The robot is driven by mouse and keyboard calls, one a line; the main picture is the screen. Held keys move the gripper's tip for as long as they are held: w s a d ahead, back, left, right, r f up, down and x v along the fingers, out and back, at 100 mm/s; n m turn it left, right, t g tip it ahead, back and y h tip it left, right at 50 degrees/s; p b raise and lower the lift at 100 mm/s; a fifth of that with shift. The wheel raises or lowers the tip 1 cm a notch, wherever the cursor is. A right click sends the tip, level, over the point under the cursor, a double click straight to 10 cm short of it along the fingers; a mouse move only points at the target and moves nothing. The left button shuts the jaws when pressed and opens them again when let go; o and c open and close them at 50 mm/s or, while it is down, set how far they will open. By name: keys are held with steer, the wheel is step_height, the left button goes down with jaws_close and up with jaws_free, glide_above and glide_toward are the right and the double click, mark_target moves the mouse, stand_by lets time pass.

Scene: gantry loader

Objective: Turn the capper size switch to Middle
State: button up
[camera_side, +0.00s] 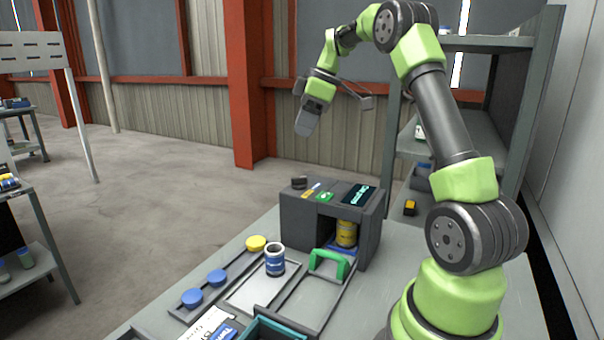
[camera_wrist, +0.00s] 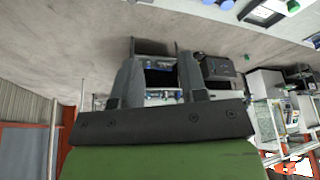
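The capper (camera_side: 375,228) is a dark grey box on the table in the side view. A small dark knob (camera_side: 299,182), apparently the size switch, sits at the left of its top. Its setting is too small to read. A yellow can (camera_side: 346,233) stands inside the capper's opening. My gripper (camera_side: 303,128) hangs high above and behind the capper, well apart from the knob. In the wrist view my gripper (camera_wrist: 159,72) has its two fingers spread, with nothing held between them. The capper's switch cannot be made out in the wrist view.
A green handle (camera_side: 328,263) stands before the capper. A blue-and-white can (camera_side: 275,262), blue caps (camera_side: 192,297) and a yellow cap (camera_side: 256,243) are at its front left. A teal-edged tray (camera_side: 275,331) is at the front. A shelf rack (camera_side: 520,120) stands right. Air above the capper is clear.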

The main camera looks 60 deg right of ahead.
steer(key=n, duration=0.1)
glide_toward(300, 177)
steer(key=shift+n+y, duration=0.3)
steer(key=x, duration=0.9)
steer(key=shift+d, duration=0.3)
jaws_close()
